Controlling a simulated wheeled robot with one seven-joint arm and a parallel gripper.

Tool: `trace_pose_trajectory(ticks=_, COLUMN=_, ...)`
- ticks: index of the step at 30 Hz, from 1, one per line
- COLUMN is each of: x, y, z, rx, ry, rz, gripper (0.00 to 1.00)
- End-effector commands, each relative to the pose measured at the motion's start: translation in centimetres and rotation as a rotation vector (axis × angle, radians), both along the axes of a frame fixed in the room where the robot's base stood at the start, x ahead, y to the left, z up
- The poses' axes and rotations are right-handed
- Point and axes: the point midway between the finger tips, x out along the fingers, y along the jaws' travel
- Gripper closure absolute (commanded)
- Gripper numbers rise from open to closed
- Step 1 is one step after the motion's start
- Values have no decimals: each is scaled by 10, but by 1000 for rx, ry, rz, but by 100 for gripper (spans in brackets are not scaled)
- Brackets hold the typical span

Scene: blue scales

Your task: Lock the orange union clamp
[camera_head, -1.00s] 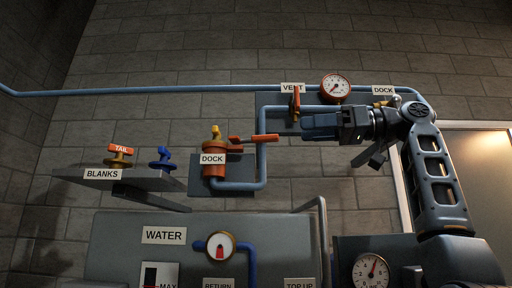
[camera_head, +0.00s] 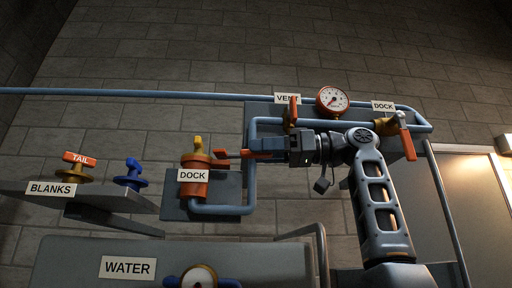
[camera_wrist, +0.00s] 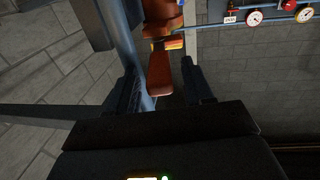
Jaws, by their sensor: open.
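The orange union clamp (camera_head: 195,186) is an upright orange cylinder with a yellow piece on top and a DOCK label in front. Its lever (camera_head: 228,154) sticks out to the right, with an orange handle (camera_head: 266,144). My gripper (camera_head: 258,154) is at this handle, right of the clamp, pointing left. In the wrist view, my gripper (camera_wrist: 162,88) is open. The clamp body (camera_wrist: 160,14) shows at the top of that view.
A blue pipe (camera_head: 222,209) runs from the clamp and up beside my gripper. The vent valve (camera_head: 291,113) stands just above my gripper, with a gauge (camera_head: 332,100) and another dock valve (camera_head: 404,130) to the right. A shelf (camera_head: 110,208) with TAIL and blue blanks is at left.

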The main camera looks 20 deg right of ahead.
Motion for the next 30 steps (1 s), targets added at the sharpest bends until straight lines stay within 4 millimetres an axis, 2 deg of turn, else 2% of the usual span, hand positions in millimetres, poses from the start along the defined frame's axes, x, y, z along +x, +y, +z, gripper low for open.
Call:
trace_pose_trajectory(ticks=4, x=7, y=13, z=0, rx=-1, ry=0, rz=1, gripper=49)
trace_pose_trajectory(ticks=12, x=8, y=15, z=-1, rx=-1, ry=0, rz=0, gripper=50)
trace_pose_trajectory(ticks=27, x=8, y=15, z=0, rx=0, ry=0, rz=0, gripper=98)
trace_pose_trajectory(ticks=30, x=8, y=15, z=0, rx=0, ry=0, rz=0, gripper=100)
